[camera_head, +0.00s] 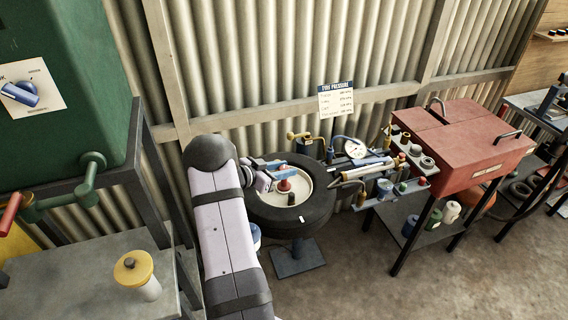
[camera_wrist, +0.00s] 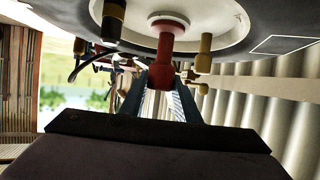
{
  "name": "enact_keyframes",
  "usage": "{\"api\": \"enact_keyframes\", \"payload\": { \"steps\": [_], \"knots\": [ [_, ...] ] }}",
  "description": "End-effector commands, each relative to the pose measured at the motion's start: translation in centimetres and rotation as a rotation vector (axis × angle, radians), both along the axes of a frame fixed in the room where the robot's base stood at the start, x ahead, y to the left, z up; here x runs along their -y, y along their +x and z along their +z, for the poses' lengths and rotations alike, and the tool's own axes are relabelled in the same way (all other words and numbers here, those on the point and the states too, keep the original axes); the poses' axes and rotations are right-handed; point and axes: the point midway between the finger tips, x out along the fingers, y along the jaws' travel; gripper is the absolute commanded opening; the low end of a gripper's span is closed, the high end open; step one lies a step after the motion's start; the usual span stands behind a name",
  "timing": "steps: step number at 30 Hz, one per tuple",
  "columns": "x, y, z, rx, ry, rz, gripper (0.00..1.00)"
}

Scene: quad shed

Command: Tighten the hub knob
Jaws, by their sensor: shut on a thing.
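The red hub knob (camera_head: 284,186) stands at the middle of the cream hub (camera_head: 304,206) inside a black tyre (camera_head: 318,216), which lies flat on a stand. In the wrist view the knob (camera_wrist: 162,72) has a round red end and a wider red base against the hub (camera_wrist: 232,14). My gripper (camera_wrist: 162,92) has its two blue-grey fingers on either side of the knob's round end and is shut on it. In the head view my gripper (camera_head: 277,166) reaches in from the left, over the hub. The fingers partly hide the knob's top there.
A cluttered tool shelf (camera_head: 385,170) and a red chest (camera_head: 460,145) stand to the right. A corrugated wall (camera_head: 270,60) is close behind the tyre.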

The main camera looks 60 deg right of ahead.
Motion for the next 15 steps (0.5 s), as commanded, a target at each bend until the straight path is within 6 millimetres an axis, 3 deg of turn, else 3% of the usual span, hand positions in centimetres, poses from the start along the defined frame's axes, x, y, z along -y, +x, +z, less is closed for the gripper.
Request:
{"api": "enact_keyframes", "payload": {
  "steps": [15],
  "knots": [
    [0.14,-0.01,0.22,0.0,-0.006,-0.243,0.07]
  ]
}}
